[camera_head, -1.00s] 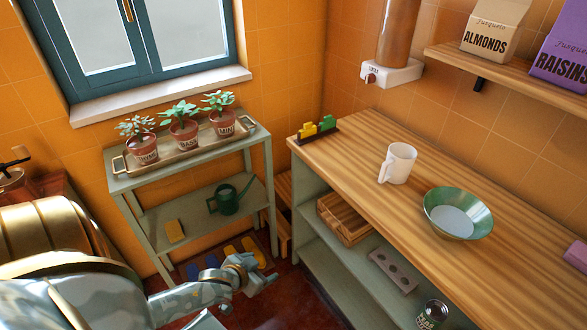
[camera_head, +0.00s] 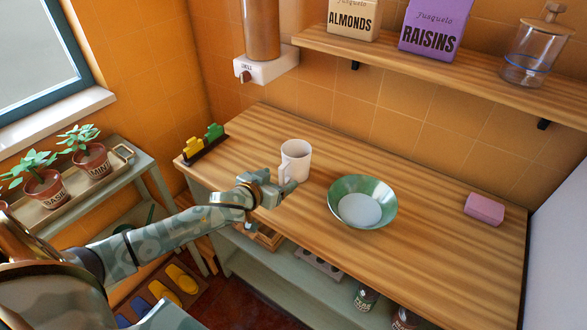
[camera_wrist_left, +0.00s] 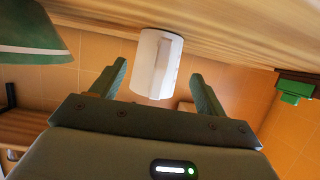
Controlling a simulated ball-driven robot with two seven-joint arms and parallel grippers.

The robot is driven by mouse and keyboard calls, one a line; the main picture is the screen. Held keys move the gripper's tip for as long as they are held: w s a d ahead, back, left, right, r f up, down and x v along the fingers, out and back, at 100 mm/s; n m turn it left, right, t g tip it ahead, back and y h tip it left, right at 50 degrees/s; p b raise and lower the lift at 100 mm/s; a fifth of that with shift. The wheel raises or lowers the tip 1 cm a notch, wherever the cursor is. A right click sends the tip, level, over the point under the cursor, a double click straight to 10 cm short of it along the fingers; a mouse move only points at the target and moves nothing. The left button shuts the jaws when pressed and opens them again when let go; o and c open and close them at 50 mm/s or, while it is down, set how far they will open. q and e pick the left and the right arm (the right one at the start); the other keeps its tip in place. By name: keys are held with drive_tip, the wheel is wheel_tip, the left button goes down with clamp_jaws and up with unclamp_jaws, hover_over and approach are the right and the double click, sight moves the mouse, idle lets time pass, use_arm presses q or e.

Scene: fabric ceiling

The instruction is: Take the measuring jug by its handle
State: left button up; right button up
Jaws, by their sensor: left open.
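The measuring jug (camera_head: 297,158) is white and stands upright on the wooden counter (camera_head: 400,245). It also shows in the left wrist view (camera_wrist_left: 148,62), where the picture is turned over. A narrow upright strip on its near side looks like the handle. My left gripper (camera_head: 284,188) is open, close in front of the jug at the counter's front side. In the left wrist view its two fingers (camera_wrist_left: 158,72) stand on either side of the jug's near face, with nothing clearly gripped. Whether a finger touches the jug cannot be told. My right gripper is not in view.
A green bowl (camera_head: 362,203) stands right of the jug, and a pink block (camera_head: 484,209) farther right. A holder with yellow and green clips (camera_head: 203,143) sits at the counter's left end. A wall shelf (camera_head: 420,67) runs above. The counter behind the jug is clear.

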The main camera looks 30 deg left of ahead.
sight(286, 180)
use_arm(q)
drive_tip(key=b+x, duration=0.1)
drive_tip(key=x, duration=0.4)
drive_tip(key=shift+r, duration=0.3)
drive_tip(key=shift+c, duration=0.5)
drive_tip(key=c, duration=0.9)
